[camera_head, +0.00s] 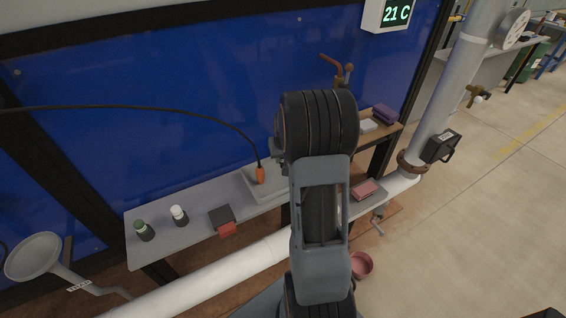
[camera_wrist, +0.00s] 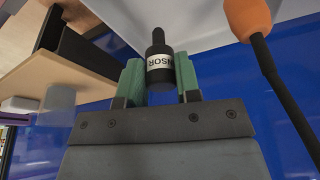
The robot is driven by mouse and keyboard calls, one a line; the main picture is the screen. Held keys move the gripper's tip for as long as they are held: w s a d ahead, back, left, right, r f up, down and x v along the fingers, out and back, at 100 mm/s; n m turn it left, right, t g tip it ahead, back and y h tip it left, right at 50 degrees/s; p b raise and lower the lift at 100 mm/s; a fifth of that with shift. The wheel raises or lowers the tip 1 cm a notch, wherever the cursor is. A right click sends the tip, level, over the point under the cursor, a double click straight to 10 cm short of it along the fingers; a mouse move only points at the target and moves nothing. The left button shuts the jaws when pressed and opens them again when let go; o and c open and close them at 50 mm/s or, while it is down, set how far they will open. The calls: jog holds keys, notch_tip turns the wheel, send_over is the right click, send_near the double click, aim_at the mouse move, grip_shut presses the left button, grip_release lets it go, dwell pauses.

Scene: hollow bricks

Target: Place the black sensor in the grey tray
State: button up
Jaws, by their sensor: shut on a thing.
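My gripper (camera_wrist: 158,80) has green fingers and is shut on the black sensor (camera_wrist: 158,62), a small cylinder with a white "SENSOR" label. In the wrist view the sensor's narrow end points to the top of the picture, toward a pale grey surface. In the head view my arm hides the gripper and the sensor. The grey tray (camera_head: 268,189) lies on the grey shelf, partly behind my arm. I cannot tell whether the sensor touches anything beyond the fingers.
An orange plug (camera_head: 260,174) on a black cable hangs at the tray; it is close to my gripper in the wrist view (camera_wrist: 247,17). The grey shelf (camera_head: 190,198) also holds a green-capped bottle (camera_head: 144,231), a white-capped bottle (camera_head: 179,215) and a dark box (camera_head: 221,217). A white pipe (camera_head: 215,275) runs in front.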

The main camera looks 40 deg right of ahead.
aim_at(283, 163)
jog(key=shift+w+d+f, duration=0.1)
jog(key=shift+d+f, duration=0.05)
jog(key=shift+f, duration=0.1)
jog(key=shift+d+f, duration=0.1)
jog(key=shift+f, duration=1.5)
jog(key=shift+f, duration=0.1)
jog(key=shift+f, duration=0.15)
jog(key=o, duration=0.9)
